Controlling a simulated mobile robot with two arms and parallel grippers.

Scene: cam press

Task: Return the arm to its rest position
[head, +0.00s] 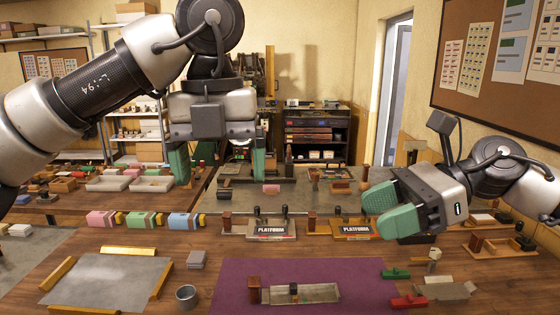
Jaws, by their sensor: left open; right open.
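My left arm comes in from the upper left and reaches over the back of the workbench. Its gripper (219,168) points down, with its two green fingers spread wide and nothing seen between them. It is in the air above the back part of the table, behind the row of coloured blocks. My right gripper (382,210) comes in from the right, with its green fingers pointing left. It is open and looks empty, above the bench near the right platform fixture (355,230). No marked rest spot for an arm shows.
A purple mat (235,285) at the front holds a wooden-ended metal fixture (318,293). A metal cup (186,295), a grey framed plate (105,280) and a left platform fixture (271,229) stand on the bench. Red and green pieces (407,301) lie at right.

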